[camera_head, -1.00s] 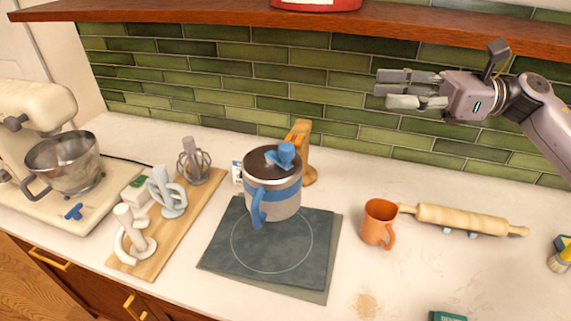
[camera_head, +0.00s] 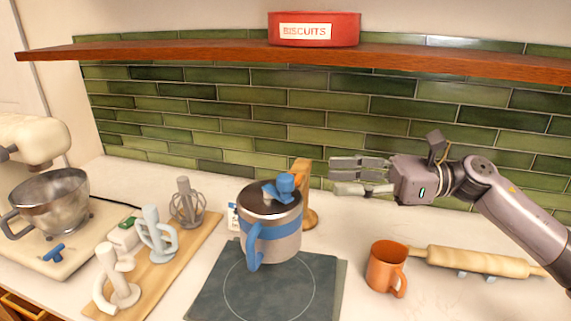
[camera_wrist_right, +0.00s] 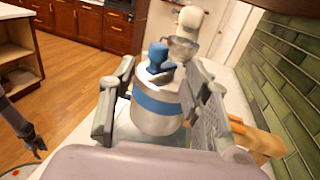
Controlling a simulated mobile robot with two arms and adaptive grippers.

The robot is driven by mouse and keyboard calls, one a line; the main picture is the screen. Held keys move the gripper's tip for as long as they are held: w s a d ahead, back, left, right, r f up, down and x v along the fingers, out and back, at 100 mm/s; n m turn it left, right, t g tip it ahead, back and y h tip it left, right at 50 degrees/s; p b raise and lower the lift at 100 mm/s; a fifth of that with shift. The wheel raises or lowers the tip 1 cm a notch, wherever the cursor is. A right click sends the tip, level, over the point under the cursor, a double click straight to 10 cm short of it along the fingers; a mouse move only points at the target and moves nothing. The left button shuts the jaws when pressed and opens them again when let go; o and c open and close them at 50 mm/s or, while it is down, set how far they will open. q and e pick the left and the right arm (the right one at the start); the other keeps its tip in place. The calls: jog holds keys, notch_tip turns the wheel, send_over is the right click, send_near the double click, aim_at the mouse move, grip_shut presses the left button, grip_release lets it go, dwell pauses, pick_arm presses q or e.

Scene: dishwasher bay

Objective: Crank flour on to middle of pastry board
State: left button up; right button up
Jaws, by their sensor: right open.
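The flour canister (camera_head: 271,222) is silver-grey with a blue band, a blue side handle and a blue crank knob (camera_head: 281,187) on its dark lid. It stands upright on the back part of the dark pastry board (camera_head: 215,290), which has a thin circle marked on it. No flour shows on the board. My right gripper (camera_head: 345,175) is open and empty, just right of the canister and about lid height, its fingers pointing left. In the right wrist view the canister (camera_wrist_right: 158,105) appears between the open fingers, ahead of them. A dark part at that view's left edge may be my left gripper (camera_wrist_right: 29,138).
A wooden piece (camera_head: 306,190) stands close behind the canister. An orange mug (camera_head: 385,267) and a rolling pin (camera_head: 475,261) lie right. A wooden board (camera_head: 165,265) with mixer attachments and a mixer bowl (camera_head: 50,200) are left. A shelf (camera_head: 200,49) with a biscuit tin (camera_head: 313,29) hangs above.

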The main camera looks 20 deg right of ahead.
aim_at(285, 176)
jog(key=p+x, duration=0.2)
jog(key=x, duration=0.2)
jog(key=p+x, duration=0.2)
jog(key=x, duration=0.3)
jog(key=shift+a+r, duration=0.2)
jog(key=shift+a, duration=0.05)
jog(key=shift+w+a+f, duration=0.2)
jog(key=shift+a, duration=0.2)
jog(key=shift+p, duration=0.3)
grip_shut()
